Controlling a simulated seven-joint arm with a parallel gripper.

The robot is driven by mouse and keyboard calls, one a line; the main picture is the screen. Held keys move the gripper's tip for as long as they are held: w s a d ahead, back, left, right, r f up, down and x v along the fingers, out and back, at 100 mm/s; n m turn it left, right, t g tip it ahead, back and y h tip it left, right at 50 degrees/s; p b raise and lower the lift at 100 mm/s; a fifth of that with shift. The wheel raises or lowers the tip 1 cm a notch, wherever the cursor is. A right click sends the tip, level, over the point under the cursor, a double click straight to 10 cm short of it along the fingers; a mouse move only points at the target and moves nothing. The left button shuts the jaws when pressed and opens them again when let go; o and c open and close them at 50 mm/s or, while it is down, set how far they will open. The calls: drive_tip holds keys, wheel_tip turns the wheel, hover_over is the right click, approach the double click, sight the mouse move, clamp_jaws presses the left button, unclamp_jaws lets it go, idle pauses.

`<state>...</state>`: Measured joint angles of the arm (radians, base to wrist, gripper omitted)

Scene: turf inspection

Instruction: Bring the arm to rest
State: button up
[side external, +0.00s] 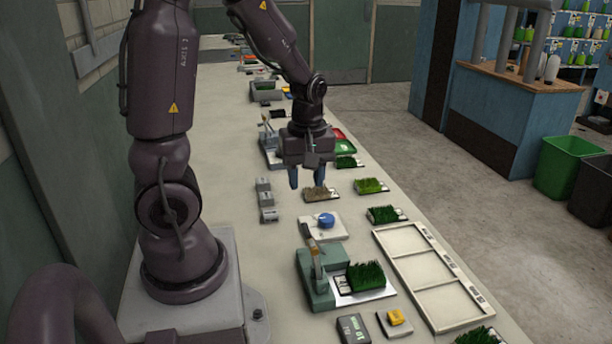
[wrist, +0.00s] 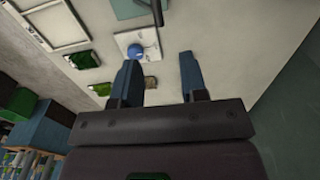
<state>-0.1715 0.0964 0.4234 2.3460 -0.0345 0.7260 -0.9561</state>
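My gripper (side external: 307,176) hangs over the middle of the long pale bench (side external: 221,110), fingers pointing down. Its two blue fingers are apart with nothing between them, and the wrist view (wrist: 160,80) also shows the gap empty. Below it and slightly right lies a brown, dry turf sample (side external: 316,194) on a white card. In the wrist view a small part of this brown sample (wrist: 151,82) shows beside the left finger. The gripper appears above the bench, not touching anything.
A white plate with a blue knob (side external: 326,220) and a green device holding grass (side external: 318,285) stand nearer the camera. A white three-part frame (side external: 433,275) lies at right. Green turf samples (side external: 370,186) lie close by. Small grey blocks (side external: 266,199) stand left of the gripper.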

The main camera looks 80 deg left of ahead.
idle(0.4)
drive_tip(key=s+d+r+m+t, duration=0.2)
drive_tip(key=d+r+m+t, duration=0.3)
drive_tip(key=d+r+m, duration=0.9)
drive_tip(key=m, duration=0.4)
drive_tip(key=shift+s+d+r+t, duration=0.25)
drive_tip(key=shift+d+r+t, duration=0.05)
drive_tip(key=shift+d+t, duration=0.1)
